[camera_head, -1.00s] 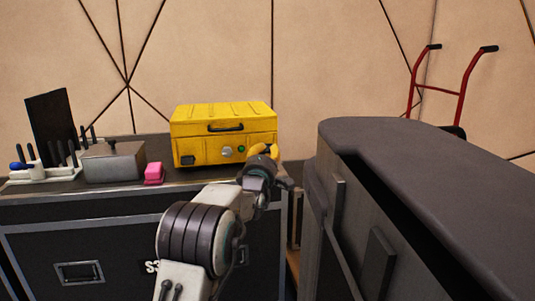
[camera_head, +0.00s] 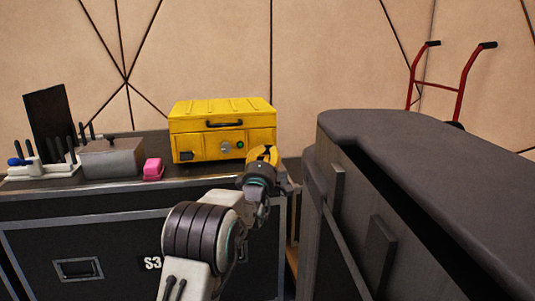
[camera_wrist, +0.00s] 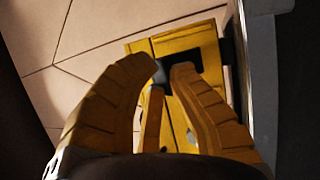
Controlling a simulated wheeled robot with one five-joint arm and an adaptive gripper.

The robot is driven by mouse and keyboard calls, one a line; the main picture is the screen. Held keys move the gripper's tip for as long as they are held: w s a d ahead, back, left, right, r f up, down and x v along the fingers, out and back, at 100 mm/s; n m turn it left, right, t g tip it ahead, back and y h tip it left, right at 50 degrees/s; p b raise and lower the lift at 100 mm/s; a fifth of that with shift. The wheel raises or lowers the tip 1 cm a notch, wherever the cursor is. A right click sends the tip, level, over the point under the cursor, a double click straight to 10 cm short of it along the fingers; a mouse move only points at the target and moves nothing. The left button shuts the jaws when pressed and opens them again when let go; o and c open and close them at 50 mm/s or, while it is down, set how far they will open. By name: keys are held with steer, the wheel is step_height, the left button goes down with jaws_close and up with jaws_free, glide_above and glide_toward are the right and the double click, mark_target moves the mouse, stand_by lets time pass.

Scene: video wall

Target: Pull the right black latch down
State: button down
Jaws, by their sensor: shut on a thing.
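The yellow case (camera_head: 221,112) stands closed on the counter, with a black handle (camera_head: 224,123) and a left black latch (camera_head: 186,156) on its front. My gripper (camera_head: 264,149) is at the case's right front corner and covers the place of the right latch in the head view. In the wrist view, my two yellow fingers (camera_wrist: 164,70) are close together, with the right black latch (camera_wrist: 187,62) at their tips. The gripper is shut on this latch. The latch's exact angle is hard to tell.
A grey metal box (camera_head: 111,158), a pink block (camera_head: 153,169) and a rack of tools (camera_head: 45,168) stand left of the case. A large dark cabinet (camera_head: 430,150) closes off the right side. A red hand truck (camera_head: 462,85) stands behind it.

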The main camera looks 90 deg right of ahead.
steer(key=c, duration=1.2)
jaws_free()
steer(key=shift+w+d+f, duration=0.15)
steer(key=shift+d+f, duration=0.05)
steer(key=shift+f, duration=0.45)
steer(key=shift+a, duration=0.1)
steer(key=v, duration=0.7)
steer(key=r+v, duration=0.1)
steer(key=v, duration=0.3)
steer(key=shift+a+f, duration=0.1)
steer(key=shift+a, duration=0.4)
